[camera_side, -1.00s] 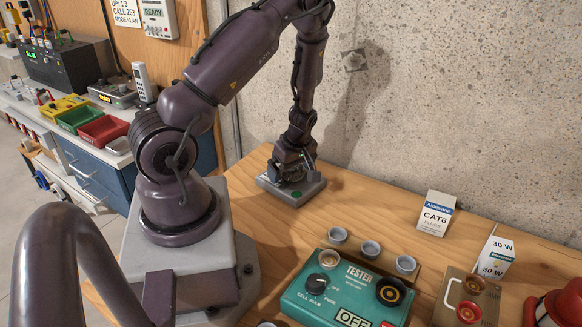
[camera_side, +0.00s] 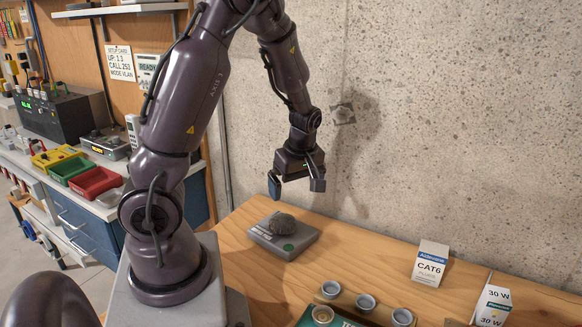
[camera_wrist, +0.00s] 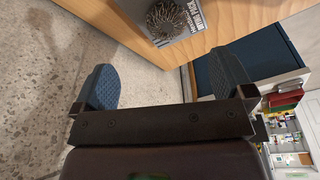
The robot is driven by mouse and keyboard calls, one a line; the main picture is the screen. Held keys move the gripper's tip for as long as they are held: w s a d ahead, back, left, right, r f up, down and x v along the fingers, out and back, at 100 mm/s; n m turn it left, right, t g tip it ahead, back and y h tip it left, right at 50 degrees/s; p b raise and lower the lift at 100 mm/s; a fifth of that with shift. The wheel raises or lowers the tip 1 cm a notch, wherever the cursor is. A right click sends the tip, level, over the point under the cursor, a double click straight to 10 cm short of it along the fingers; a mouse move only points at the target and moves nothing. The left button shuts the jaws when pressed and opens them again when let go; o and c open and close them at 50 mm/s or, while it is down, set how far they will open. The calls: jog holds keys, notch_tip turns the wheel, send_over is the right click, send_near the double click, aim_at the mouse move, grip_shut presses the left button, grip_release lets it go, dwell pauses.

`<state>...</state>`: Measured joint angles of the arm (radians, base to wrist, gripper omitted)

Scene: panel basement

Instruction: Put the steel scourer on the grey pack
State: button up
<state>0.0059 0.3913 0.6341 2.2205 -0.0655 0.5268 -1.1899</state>
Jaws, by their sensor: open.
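The steel scourer (camera_side: 283,224) is a dark grey, rounded mesh lump. It rests on top of the flat grey pack (camera_side: 262,241), which lies on the wooden bench and has a green dot. In the wrist view the scourer (camera_wrist: 166,18) sits on the grey pack (camera_wrist: 196,18) at the top of the picture. My gripper (camera_side: 296,188) is open and empty. It is above the pack and apart from the scourer. In the wrist view its two blue pads (camera_wrist: 165,80) are wide apart with nothing between them.
A white CAT6 box (camera_side: 430,263) and a 30 W box (camera_side: 492,305) stand to the right. Small grey cups (camera_side: 365,303) stand near the front by the teal tester (camera_side: 335,318). A concrete wall (camera_side: 420,120) rises close behind. Coloured bins (camera_side: 95,182) are at left.

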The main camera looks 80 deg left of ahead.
jog(key=d+r+m+t+h, duration=0.2)
jog(key=d+r+m+t, duration=0.2)
jog(key=d+r+m, duration=0.7)
jog(key=s+d+r+m+t, duration=0.2)
jog(key=s+d+r+m, duration=0.4)
jog(key=d+m, duration=0.3)
jog(key=shift+r+m, duration=0.5)
jog(key=shift+r, duration=0.3)
